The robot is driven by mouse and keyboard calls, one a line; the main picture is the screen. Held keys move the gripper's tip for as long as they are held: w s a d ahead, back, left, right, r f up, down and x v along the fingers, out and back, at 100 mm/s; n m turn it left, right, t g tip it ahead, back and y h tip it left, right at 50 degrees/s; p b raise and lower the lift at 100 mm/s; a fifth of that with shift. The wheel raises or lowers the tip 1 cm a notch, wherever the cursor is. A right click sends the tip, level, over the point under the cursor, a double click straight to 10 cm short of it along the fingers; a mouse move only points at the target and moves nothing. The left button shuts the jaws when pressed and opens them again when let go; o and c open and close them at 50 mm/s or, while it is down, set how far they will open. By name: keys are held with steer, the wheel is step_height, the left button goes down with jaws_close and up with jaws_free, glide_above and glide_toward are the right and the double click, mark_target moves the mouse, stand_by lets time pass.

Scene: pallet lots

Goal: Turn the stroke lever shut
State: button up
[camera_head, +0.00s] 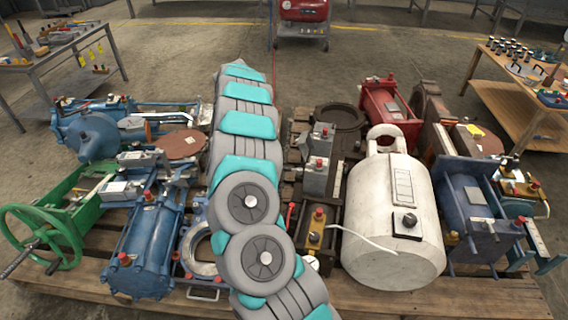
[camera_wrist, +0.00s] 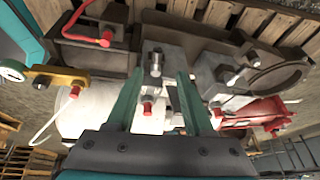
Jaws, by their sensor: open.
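A red-handled lever (camera_wrist: 88,38) shows at the upper left of the wrist view, bent beside a dark metal block. I cannot tell for sure that it is the stroke lever. In the head view a thin red handle (camera_head: 291,214) stands just right of my arm, left of a yellow valve block (camera_head: 316,236). My gripper (camera_wrist: 157,82) is open and empty in the wrist view, its two green fingers apart. Between and beyond them is a grey block (camera_wrist: 158,62) with a red-tipped fitting. The lever lies left of the fingers, apart from them. My arm hides the gripper in the head view.
A white tank (camera_head: 390,225) lies right of the yellow block on the wooden pallet (camera_head: 400,296). Blue machines (camera_head: 150,245) and a green handwheel (camera_head: 40,240) crowd the left. A red motor (camera_head: 388,108) and a blue unit (camera_head: 475,210) stand right.

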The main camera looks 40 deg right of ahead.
mark_target(292, 170)
steer(key=x, duration=0.4)
steer(key=p+x, duration=0.1)
steer(key=x, duration=0.3)
steer(key=shift+s+a+f, duration=0.1)
steer(key=shift+a+f, duration=0.05)
steer(key=shift+a, duration=0.05)
steer(key=shift+c, duration=0.4)
jaws_close()
